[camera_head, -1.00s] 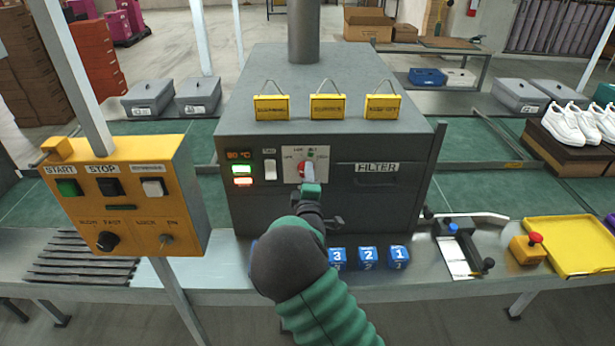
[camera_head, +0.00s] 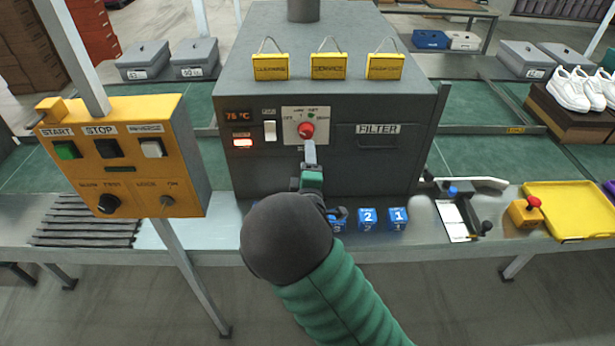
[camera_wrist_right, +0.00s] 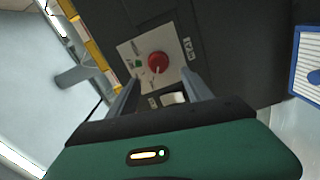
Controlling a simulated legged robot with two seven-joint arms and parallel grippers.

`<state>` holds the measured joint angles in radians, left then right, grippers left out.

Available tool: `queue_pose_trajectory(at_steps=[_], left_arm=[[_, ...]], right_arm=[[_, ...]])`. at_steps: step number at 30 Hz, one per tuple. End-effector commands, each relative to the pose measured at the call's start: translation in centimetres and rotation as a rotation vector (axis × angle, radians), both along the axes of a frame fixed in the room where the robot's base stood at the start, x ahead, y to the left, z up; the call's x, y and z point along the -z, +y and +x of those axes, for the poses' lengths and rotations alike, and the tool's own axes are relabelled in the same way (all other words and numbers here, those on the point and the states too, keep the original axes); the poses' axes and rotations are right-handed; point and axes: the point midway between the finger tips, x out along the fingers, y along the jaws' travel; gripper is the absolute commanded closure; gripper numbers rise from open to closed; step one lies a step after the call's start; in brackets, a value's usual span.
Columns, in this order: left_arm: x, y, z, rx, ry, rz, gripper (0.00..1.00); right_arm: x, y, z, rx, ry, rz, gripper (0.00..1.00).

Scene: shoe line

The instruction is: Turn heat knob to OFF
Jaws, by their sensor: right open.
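The red heat knob (camera_head: 306,130) sits on a white dial plate (camera_head: 292,139) on the front of the dark grey machine (camera_head: 262,175). In the right wrist view the round knob (camera_wrist_right: 158,62) lies ahead of my right gripper (camera_wrist_right: 161,78), whose two fingers are spread and empty. A thin pale mark shows on the knob; which label it points to I cannot tell. In the head view my right gripper (camera_head: 310,147) is just below and in front of the knob, apart from it. The display (camera_head: 238,116) reads about 75 °C. My left gripper is out of view.
A white rocker switch (camera_head: 270,131) is left of the dial, and a FILTER drawer (camera_head: 378,135) is right. Blue numbered blocks (camera_head: 368,219) stand below on the bench. A yellow control box (camera_head: 125,175) stands at left and a yellow tray (camera_head: 568,212) at right.

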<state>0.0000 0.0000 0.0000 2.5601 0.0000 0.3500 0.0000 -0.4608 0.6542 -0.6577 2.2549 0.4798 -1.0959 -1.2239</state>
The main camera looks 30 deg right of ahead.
Motion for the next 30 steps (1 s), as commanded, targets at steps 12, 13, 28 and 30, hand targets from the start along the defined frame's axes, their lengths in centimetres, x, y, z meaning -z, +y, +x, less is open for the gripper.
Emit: queue_pose_trajectory(at_steps=[12, 13, 28, 30], left_arm=[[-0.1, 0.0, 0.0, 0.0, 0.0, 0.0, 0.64], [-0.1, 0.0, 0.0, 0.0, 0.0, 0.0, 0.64], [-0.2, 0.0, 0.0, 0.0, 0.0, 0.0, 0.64], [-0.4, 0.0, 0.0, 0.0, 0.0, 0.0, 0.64]], right_arm=[[0.1, 4.1, -6.4, -0.001, 0.001, 0.0, 0.41], [0.1, 4.1, -6.5, -0.001, 0.002, 0.0, 0.41], [1.6, 4.2, -6.5, -0.005, 0.031, 0.103, 0.41], [4.2, 5.1, -6.7, -0.014, 0.085, 0.301, 0.41]])
